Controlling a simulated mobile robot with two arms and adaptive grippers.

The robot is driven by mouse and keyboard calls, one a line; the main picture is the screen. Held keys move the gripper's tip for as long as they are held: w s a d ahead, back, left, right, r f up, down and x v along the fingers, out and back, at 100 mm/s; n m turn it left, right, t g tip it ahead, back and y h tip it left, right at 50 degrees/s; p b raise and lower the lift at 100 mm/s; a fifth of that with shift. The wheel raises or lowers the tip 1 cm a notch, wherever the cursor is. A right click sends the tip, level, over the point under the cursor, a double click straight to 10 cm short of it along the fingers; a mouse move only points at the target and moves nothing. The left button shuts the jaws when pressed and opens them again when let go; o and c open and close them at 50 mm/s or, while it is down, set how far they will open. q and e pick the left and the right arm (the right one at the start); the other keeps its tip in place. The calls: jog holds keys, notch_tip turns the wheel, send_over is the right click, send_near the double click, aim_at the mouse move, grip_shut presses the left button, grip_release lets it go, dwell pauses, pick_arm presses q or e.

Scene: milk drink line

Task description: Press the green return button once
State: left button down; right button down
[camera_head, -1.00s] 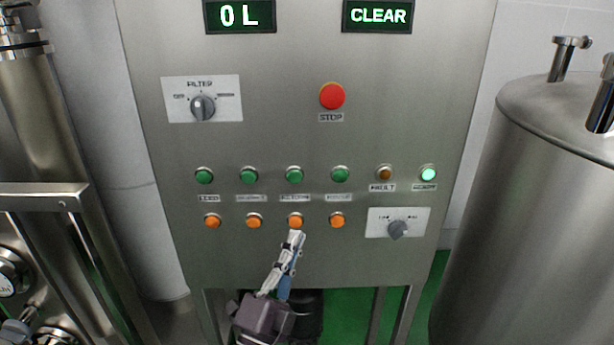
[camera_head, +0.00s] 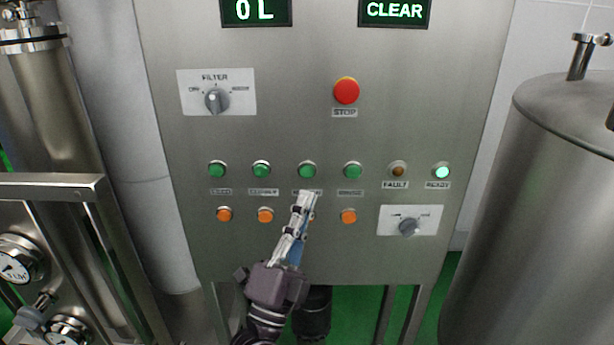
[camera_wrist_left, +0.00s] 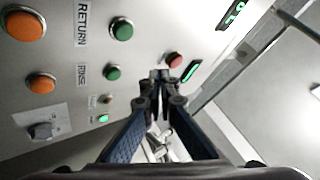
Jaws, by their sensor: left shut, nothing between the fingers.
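The green return button (camera_head: 307,170) is the third in the upper row of green buttons on the steel panel. It also shows in the left wrist view (camera_wrist_left: 122,29), beside the RETURN label (camera_wrist_left: 82,24). My left gripper (camera_head: 309,197) is shut and empty, its tips pointing up just below the green return button in the head view. It partly covers the return label and hides the orange button under it. In the wrist view the closed fingertips (camera_wrist_left: 160,75) stand apart from the green button. My right gripper is not in view.
Other green buttons and orange buttons (camera_head: 348,216) sit close by. A red stop button (camera_head: 346,90) and a filter knob (camera_head: 216,99) are above. Displays read 0 L (camera_head: 256,11) and CLEAR (camera_head: 395,11). A steel tank (camera_head: 545,220) stands at right.

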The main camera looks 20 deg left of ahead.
aim_at(307, 172)
pick_arm(q)
jog(key=shift+w+a+b, duration=0.3)
jog(key=shift+w+b, duration=0.1)
jog(key=shift+w, duration=0.75)
jog(key=shift+w+a+b, duration=0.35)
jog(key=shift+w+b, duration=0.1)
jog(key=shift+w, duration=0.65)
jog(key=shift+w+a+b, duration=0.3)
jog(key=shift+w+b, duration=0.1)
jog(key=shift+w, duration=0.75)
jog(key=shift+w, duration=0.15)
jog(key=shift+w+a, duration=0.15)
jog(key=shift+w, duration=0.1)
jog(key=shift+w+a, duration=0.1)
jog(key=shift+w, duration=0.35)
jog(key=shift+s, duration=0.1)
jog(key=shift+s+d+p, duration=0.25)
jog(key=shift+s+p, duration=0.55)
jog(key=shift+p, duration=0.05)
